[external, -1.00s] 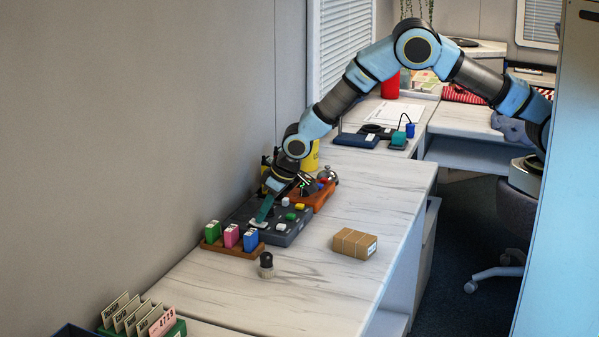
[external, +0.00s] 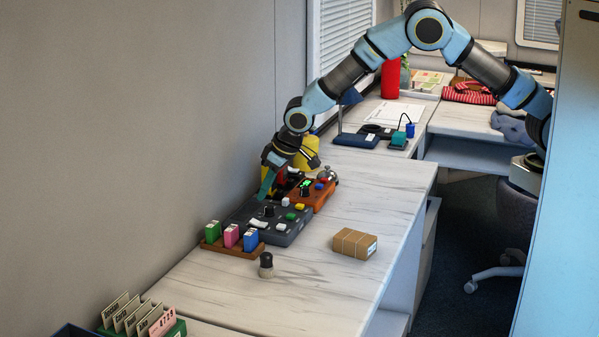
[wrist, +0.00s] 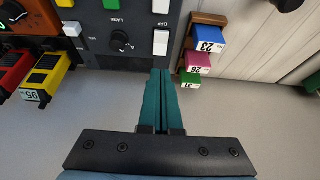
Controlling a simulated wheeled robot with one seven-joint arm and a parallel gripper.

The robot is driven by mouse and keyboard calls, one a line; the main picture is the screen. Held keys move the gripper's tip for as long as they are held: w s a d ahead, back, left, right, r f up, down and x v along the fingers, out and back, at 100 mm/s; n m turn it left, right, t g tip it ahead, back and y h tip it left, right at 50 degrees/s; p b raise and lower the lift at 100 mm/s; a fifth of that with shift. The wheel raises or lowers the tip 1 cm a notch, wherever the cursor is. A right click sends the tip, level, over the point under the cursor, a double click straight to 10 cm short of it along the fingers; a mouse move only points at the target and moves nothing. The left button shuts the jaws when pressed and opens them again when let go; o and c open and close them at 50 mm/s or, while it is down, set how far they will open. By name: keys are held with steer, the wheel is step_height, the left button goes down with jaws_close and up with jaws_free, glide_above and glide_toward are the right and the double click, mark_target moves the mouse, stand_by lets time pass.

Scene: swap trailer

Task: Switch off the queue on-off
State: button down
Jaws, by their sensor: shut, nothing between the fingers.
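A dark grey control panel (external: 242,217) lies on the counter by the wall. In the wrist view the panel (wrist: 100,48) shows a black knob (wrist: 121,41) marked LANE, a white rocker (wrist: 161,42) beside the lettering OFF, and another white rocker (wrist: 161,8) at the top edge. I cannot read a queue label. My gripper (external: 265,196), with teal fingers, is raised above the panel's wall side. In the wrist view its shut, empty fingertips (wrist: 161,72) point at the panel edge near the white rocker. I cannot tell any gap to the panel, or the rocker's position.
An orange box (external: 322,199) with a lit display sits beyond the panel. A wooden rack (external: 212,246) of green, pink and blue blocks stands at its near end. A brown parcel (external: 354,243) and a dark-topped stamp (external: 266,265) stand on the counter, with free room between.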

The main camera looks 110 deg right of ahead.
steer(key=s+a+r+b, duration=0.2)
steer(key=s+a+r, duration=0.1)
steer(key=r, duration=0.2)
steer(key=shift+s+a+r, duration=0.2)
steer(key=s+a+r+n+y, duration=0.1)
steer(key=s+a+n, duration=0.1)
steer(key=s+a, duration=0.55)
steer(key=s+a+r+n+y, duration=0.15)
steer(key=s+a, duration=0.25)
steer(key=a, duration=0.7)
steer(key=s+a+n+g, duration=0.2)
steer(key=s+a+n, duration=0.2)
steer(key=s+a, duration=0.7)
steer(key=s+y, duration=0.1)
steer(key=s, duration=0.3)
steer(key=shift+s+a+f, duration=0.15)
steer(key=shift+a+f, duration=0.05)
steer(key=shift+a, duration=0.1)
